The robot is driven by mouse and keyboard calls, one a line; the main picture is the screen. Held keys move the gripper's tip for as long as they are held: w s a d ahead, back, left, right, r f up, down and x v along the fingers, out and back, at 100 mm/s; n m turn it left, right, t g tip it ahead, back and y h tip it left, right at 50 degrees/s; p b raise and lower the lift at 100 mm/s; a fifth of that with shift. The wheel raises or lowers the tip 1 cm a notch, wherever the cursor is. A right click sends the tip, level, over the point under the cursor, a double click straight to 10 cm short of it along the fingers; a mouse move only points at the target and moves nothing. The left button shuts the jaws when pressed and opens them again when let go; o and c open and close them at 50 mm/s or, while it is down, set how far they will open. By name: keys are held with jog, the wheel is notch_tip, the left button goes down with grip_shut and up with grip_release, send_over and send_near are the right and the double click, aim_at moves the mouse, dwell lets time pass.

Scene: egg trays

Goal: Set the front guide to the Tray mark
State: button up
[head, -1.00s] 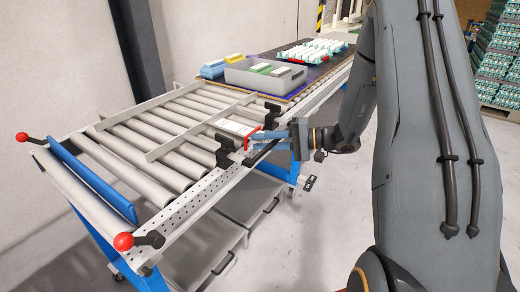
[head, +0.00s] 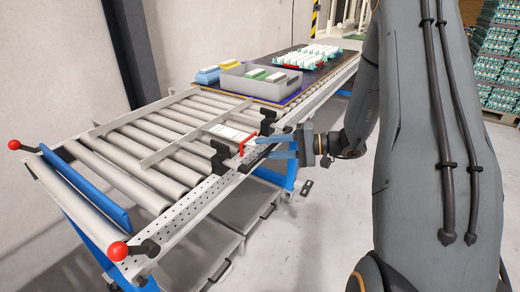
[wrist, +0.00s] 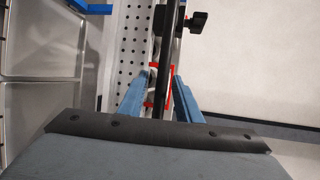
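The front guide (head: 195,135) is the long grey bar lying across the rollers nearer the perforated front rail. Black clamps (head: 219,158) hold it at that rail. A white label plate (head: 227,133) with a red piece (head: 247,143) at its near end sits between the clamps; its print is too small to read. My gripper (head: 265,146) is at the rail's outer side, its two blue fingers pointing at the red piece. In the wrist view the fingers (wrist: 160,92) are apart, on either side of a dark rod (wrist: 169,60), with the red piece (wrist: 167,68) beyond. I see no contact.
A second grey guide bar (head: 125,120) lies at the back of the rollers. A grey bin (head: 230,82) with cartons and egg trays (head: 322,54) stand at the far end. Red-knobbed levers (head: 118,250) stick out at the near end.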

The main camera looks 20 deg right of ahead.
jog(key=v, duration=0.5)
dwell(0.4)
